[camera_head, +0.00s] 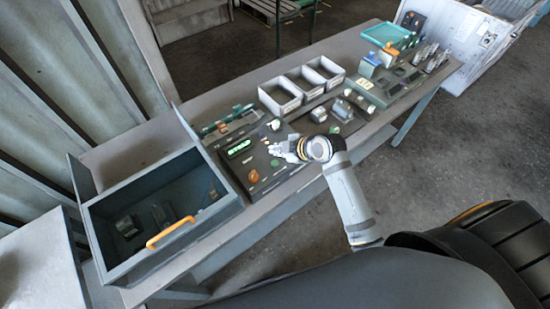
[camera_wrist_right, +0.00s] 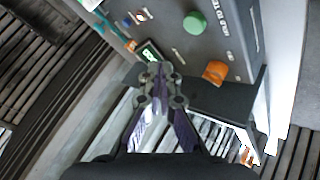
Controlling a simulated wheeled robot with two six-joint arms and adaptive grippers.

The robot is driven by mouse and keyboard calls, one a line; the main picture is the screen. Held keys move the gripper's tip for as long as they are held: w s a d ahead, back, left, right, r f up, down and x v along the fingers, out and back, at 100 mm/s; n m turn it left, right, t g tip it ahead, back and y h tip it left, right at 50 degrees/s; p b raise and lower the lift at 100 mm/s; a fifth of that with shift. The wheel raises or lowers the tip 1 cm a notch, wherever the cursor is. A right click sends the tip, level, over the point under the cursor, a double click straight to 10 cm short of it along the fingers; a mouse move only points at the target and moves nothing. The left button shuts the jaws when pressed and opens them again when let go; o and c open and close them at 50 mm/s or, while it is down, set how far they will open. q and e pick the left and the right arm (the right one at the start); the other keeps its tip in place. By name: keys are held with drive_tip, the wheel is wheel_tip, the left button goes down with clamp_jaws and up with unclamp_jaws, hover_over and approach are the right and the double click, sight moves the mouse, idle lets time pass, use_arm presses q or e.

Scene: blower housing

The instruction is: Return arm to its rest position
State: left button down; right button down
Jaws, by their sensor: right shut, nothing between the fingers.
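My right arm (camera_head: 350,200) reaches in from the lower right of the head view. Its gripper (camera_head: 280,150) is over the dark control panel (camera_head: 228,162) with a lit green display (camera_head: 239,147). In the right wrist view the gripper's fingers (camera_wrist_right: 160,72) are together and hold nothing. That view also shows the panel's green button (camera_wrist_right: 195,24) and orange knob (camera_wrist_right: 215,72) beyond the fingertips. I cannot tell whether the fingers touch the panel. My left gripper is not in view.
An open grey box (camera_head: 215,207) with an orange handle (camera_head: 170,233) stands left of the panel. White bins (camera_head: 280,97) line the back of the long bench, with small devices and a teal tray (camera_head: 388,34) farther right. Open floor (camera_head: 440,140) lies in front.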

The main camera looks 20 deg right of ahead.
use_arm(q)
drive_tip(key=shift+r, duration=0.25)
use_arm(e)
drive_tip(key=shift+r, duration=0.2)
